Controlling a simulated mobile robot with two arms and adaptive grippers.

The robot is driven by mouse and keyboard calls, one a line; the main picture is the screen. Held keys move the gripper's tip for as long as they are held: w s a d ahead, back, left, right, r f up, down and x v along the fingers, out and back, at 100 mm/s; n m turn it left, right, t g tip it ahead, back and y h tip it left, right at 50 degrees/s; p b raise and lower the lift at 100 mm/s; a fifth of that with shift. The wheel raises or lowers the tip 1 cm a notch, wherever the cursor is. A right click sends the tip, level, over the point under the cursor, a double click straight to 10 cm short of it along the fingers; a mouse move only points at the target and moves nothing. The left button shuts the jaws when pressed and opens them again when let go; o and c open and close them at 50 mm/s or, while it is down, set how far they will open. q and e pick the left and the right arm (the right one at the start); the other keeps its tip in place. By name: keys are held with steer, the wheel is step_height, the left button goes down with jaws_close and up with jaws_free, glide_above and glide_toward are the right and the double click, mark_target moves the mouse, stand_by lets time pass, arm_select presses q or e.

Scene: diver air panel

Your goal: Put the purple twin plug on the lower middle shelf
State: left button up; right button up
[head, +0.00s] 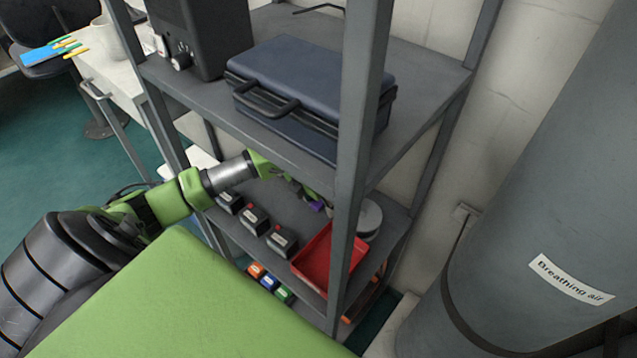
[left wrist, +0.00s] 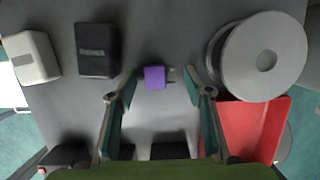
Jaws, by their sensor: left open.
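The purple twin plug (left wrist: 154,78) lies on the grey shelf surface (left wrist: 185,25) in the left wrist view, with a small grey part at its right side. In the head view it is a small purple patch (head: 317,206) on the shelf under the blue case. My left gripper (left wrist: 161,84) is open. Its fingertips stand on either side of the plug, with gaps at both sides; whether they are down at its height I cannot tell. In the head view my left gripper (head: 308,196) reaches into the rack, partly hidden by the upper shelf and front post. My right gripper is not in view.
A red tray (head: 318,283) and a grey reel (head: 369,219) are close to the right of my left gripper. Several dark boxes (head: 254,219) line the shelf's front. The blue case (head: 310,85) stands above. Orange, blue and green items (head: 269,282) are on a lower level.

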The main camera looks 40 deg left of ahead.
arm_select(q)
steer(key=shift+r, duration=0.25)
steer(key=p+v, duration=0.1)
steer(key=v, duration=0.6)
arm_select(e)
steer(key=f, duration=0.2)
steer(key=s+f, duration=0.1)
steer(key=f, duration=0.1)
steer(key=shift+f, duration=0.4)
arm_select(q)
steer(key=shift+s, duration=0.15)
